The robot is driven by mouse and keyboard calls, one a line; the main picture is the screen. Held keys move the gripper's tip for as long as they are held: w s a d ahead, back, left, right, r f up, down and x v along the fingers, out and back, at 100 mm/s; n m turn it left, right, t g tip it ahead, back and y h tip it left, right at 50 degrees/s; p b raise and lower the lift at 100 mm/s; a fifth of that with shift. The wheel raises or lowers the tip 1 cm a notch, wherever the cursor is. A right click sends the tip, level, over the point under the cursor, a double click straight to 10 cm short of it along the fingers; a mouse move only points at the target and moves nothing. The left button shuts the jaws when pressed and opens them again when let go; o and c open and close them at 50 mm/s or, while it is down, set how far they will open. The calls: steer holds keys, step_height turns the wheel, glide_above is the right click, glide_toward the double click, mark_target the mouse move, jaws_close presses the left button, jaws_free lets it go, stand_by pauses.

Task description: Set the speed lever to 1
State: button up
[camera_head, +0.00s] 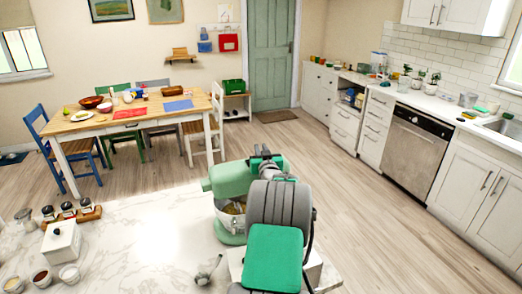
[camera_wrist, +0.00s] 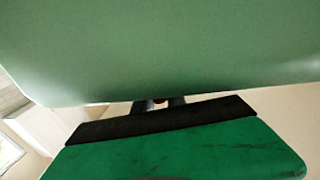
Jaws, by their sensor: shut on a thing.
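A pale green stand mixer (camera_head: 224,180) stands on the marble counter with a metal bowl (camera_head: 232,215) under its head. Its smooth green housing (camera_wrist: 160,50) fills the upper part of the wrist view. My gripper (camera_wrist: 160,104) is against the mixer's side, its dark fingertips partly hidden by the housing. A small red-orange bit of the speed lever (camera_wrist: 160,100) shows between the fingertips, and the gripper is shut on it. My arm covers the mixer's right side in the head view, so the lever and its setting are hidden there.
Spice jars on a wooden rack (camera_head: 70,213), a white lidded box (camera_head: 62,242) and small bowls (camera_head: 40,277) stand at the counter's left. A small grey object (camera_head: 208,270) lies near the mixer. The counter's middle is clear.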

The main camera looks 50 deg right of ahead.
jaws_close()
stand_by(0.8)
